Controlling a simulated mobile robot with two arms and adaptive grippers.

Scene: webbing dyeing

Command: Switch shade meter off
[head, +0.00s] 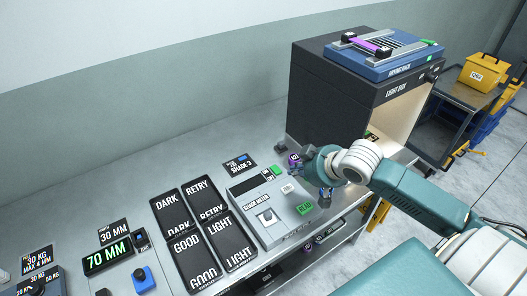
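The shade meter (285,226) is a light grey box on the table in the middle of the head view. It has a dark display strip, a green piece by small black labels (277,170) at its far end, a pale button (288,188), a green button (305,208) and a light square part with a dark knob (267,216). My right gripper (309,178) is over the right far side of the meter, near the green piece. Its fingers are small and partly hidden by the wrist, so its opening is unclear. My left gripper is out of view.
A dark light box (325,105) stands behind, with a blue drying rack (390,60) on top. Dark trays marked dark, retry, good and light (206,203) lie left of the meter. A 70 mm display (108,258) is farther left.

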